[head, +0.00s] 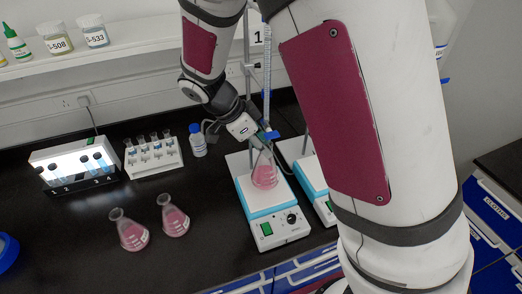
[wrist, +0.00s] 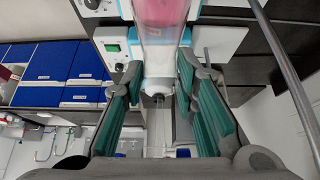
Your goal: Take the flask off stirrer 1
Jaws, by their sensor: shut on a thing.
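A conical flask with pink liquid (head: 265,176) is upright at the white top plate of stirrer 1 (head: 268,221), left of a second stirrer. I cannot tell whether its base touches the plate. My gripper (head: 268,136) is at the flask's neck, shut on it. In the wrist view my gripper (wrist: 158,88) has its green-padded fingers on either side of the clear neck, and the pink flask body (wrist: 161,14) shows at the top edge.
The second stirrer (head: 312,174) is partly hidden behind my arm. A burette (head: 267,75) stands close behind the flask. Two pink flasks (head: 131,233) (head: 174,217) stand on the bench to the left. A vial rack (head: 153,158), a lit box (head: 76,166) and a blue-capped bottle (head: 197,141) are behind.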

